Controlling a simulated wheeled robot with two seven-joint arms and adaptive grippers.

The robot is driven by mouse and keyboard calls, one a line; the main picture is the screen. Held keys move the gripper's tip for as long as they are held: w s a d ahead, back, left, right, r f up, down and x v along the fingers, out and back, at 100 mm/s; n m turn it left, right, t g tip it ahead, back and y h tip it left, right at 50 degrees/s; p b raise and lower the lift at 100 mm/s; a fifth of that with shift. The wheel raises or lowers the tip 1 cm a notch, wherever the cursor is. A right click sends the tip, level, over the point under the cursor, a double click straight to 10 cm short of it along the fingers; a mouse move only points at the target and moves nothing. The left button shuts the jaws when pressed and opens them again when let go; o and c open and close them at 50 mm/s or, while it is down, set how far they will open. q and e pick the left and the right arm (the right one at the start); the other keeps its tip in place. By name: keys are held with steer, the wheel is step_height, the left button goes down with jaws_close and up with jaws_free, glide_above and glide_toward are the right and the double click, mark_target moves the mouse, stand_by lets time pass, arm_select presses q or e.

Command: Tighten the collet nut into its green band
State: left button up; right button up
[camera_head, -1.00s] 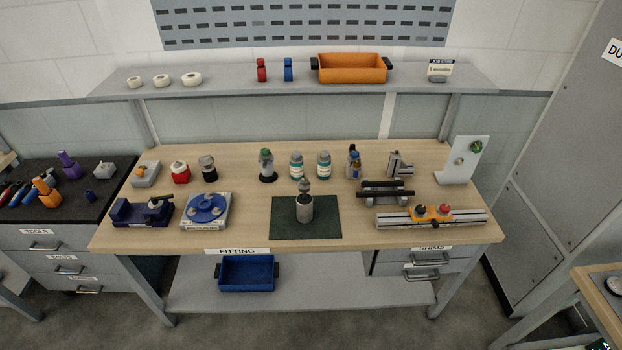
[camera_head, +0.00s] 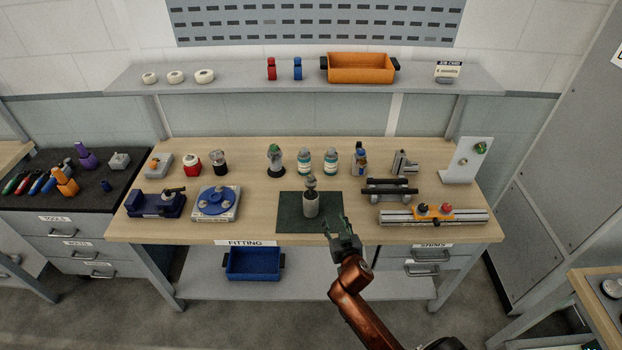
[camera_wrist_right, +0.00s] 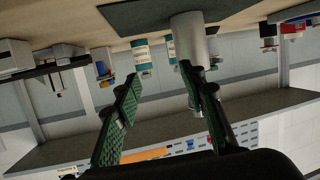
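A pale grey cylinder (camera_head: 311,207) stands upright on a dark green mat (camera_head: 290,225) at the front middle of the bench. A darker grey, nut-like part (camera_head: 311,183) sits on top of it; no green band can be made out at this size. My right gripper (camera_head: 336,226) is at the bench's front edge, right of and nearer than the cylinder. In the right wrist view, which is upside down, its two green-padded fingers (camera_wrist_right: 162,76) are apart with nothing between them. The cylinder (camera_wrist_right: 190,38) shows beyond the fingertips there. My left gripper is not in view.
A blue turntable-like fixture (camera_head: 215,203) stands left of the mat, and an orange-clamped rail (camera_head: 433,215) right of it. Bottles (camera_head: 304,162) and small fixtures stand behind. A shelf (camera_head: 230,85) with an orange bin (camera_head: 361,68) runs above the bench's back.

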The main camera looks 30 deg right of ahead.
mark_target(312, 181)
steer(key=w+a+r+t+y, duration=0.15)
steer(key=w+r+t, duration=0.25)
steer(key=w+r, duration=0.4)
steer(key=shift+n, duration=0.4)
steer(key=x, duration=0.4)
steer(key=r+x, duration=0.1)
steer(key=x, duration=0.1)
steer(key=shift+w+a+r, duration=0.15)
steer(key=shift+w+a, duration=0.15)
steer(key=shift+w, duration=0.1)
jaws_close()
